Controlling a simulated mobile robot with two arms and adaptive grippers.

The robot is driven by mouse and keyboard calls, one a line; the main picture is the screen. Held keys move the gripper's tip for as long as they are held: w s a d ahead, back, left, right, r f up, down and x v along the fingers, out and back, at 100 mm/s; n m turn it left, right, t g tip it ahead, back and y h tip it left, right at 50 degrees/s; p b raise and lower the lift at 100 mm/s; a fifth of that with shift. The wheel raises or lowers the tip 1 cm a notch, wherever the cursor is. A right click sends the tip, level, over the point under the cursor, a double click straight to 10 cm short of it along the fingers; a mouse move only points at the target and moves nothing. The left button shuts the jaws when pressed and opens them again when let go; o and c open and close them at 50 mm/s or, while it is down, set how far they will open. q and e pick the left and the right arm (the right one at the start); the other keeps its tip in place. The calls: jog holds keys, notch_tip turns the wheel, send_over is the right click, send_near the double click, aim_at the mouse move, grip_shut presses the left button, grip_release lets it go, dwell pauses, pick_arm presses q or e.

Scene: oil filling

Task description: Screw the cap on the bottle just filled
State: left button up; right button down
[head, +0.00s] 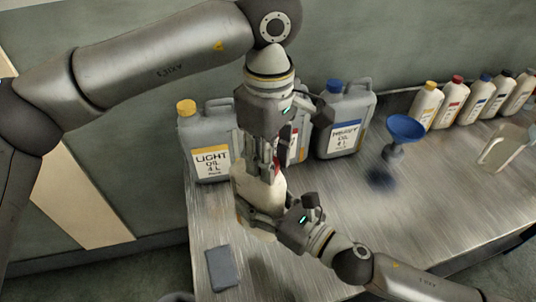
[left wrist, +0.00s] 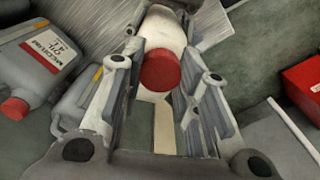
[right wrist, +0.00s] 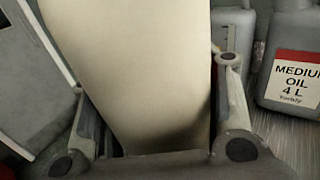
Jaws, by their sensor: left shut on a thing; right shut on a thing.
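The cream bottle (head: 268,196) stands upright near the left part of the metal bench (head: 335,188). My right gripper (head: 262,218) is shut around its body from the side. In the right wrist view the bottle (right wrist: 145,70) fills the space between the fingers. My left gripper (head: 266,165) points down over the bottle's top. In the left wrist view the red cap (left wrist: 160,70) sits between my left fingers, in line with the bottle (left wrist: 165,30). The left gripper is shut on the cap. The thread is hidden, so how tightly the cap sits cannot be seen.
Light oil (head: 211,160), medium oil (right wrist: 292,75) and heavy oil (head: 345,122) jugs stand close behind. A blue funnel (head: 405,128), capped bottles (head: 452,103) and a pitcher (head: 503,148) are to the right. The bench's right front is clear.

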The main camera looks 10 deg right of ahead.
pick_arm(q)
jog(key=m, duration=0.7)
jog(key=shift+w, duration=0.15)
jog(key=o, duration=1.2)
notch_tip(320, 180, up, 12)
